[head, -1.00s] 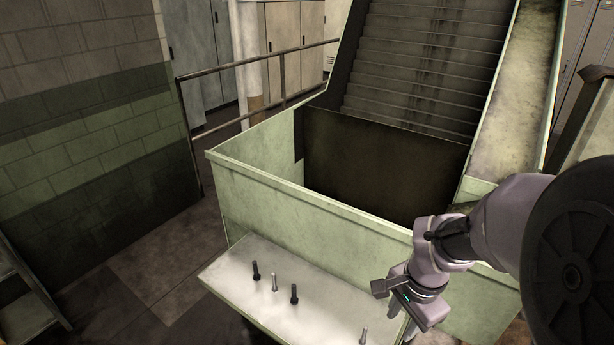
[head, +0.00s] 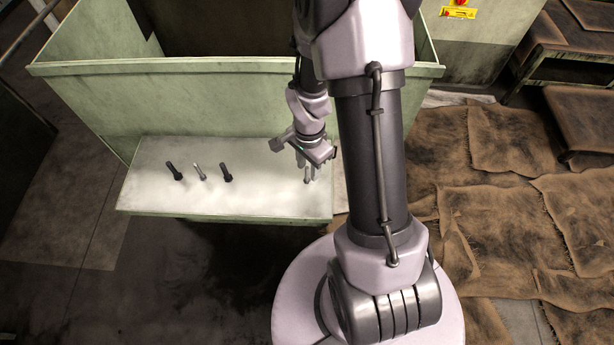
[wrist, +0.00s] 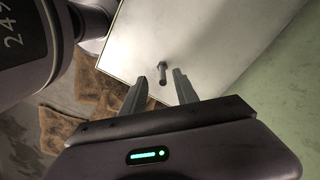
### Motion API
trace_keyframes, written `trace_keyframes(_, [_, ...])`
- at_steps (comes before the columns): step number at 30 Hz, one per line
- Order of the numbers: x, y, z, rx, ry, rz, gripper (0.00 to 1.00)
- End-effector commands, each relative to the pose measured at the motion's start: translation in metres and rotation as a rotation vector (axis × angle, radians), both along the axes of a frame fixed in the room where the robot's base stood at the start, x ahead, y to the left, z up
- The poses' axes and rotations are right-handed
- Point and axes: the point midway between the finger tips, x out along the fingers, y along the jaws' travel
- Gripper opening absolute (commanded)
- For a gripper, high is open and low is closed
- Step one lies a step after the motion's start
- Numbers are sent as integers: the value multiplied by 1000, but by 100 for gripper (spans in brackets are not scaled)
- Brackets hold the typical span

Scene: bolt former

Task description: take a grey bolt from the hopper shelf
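The pale hopper shelf (head: 265,194) sticks out from the front of the green hopper. A grey bolt (head: 307,175) stands near its right end, partly hidden by my gripper (head: 306,166). In the wrist view this grey bolt (wrist: 162,76) shows between the two fingers of my gripper (wrist: 160,73), which are open with a gap on each side. I cannot tell whether the fingertips are level with it. Another grey bolt (head: 199,172) stands at the left of the shelf, between a black bolt (head: 174,171) and a second black bolt (head: 226,172).
The green hopper wall (head: 200,103) rises right behind the shelf. Brown sacking (head: 510,215) covers the floor on the right. The middle of the shelf is clear between the right-hand black bolt and the grey bolt at my gripper.

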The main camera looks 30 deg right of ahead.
Motion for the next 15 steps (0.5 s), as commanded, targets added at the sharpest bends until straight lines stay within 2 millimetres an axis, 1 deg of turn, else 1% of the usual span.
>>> trace_keyframes(1, [2,1,-14,1,1,1,36])
trace_keyframes(3, [3,2,-30,1,3,1,36])
trace_keyframes(5, [2,2,-38,2,2,0,36])
trace_keyframes(11, [3,1,-37,0,0,0,36])
trace_keyframes(15, [3,1,-37,0,0,0,8])
